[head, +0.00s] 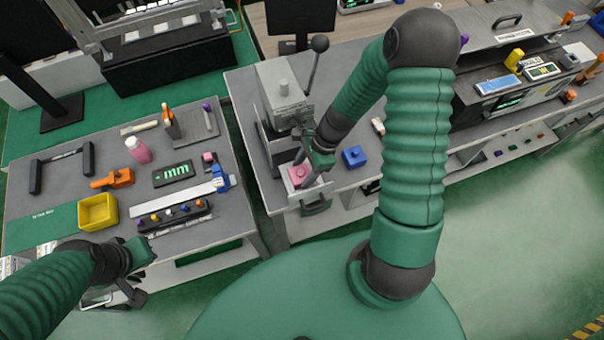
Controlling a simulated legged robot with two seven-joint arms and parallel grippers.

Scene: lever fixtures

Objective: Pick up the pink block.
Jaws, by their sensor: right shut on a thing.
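The pink block (297,174) is at the front of the lever fixture on the middle bench, at the tip of my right gripper (307,172). My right gripper reaches down from above and is shut on the pink block; its fingers are small in the view and partly cover the block. I cannot tell whether the block still touches the surface under it. My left gripper (135,275) is low at the left, in front of the left table and away from the pink block. Its jaw opening is unclear.
The grey lever fixture (282,100) with a black-knobbed lever (317,58) stands close behind the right gripper. A blue block (354,156) lies to the right. The left table holds a yellow bin (98,211), a pink bottle (138,149) and an orange tool (113,179).

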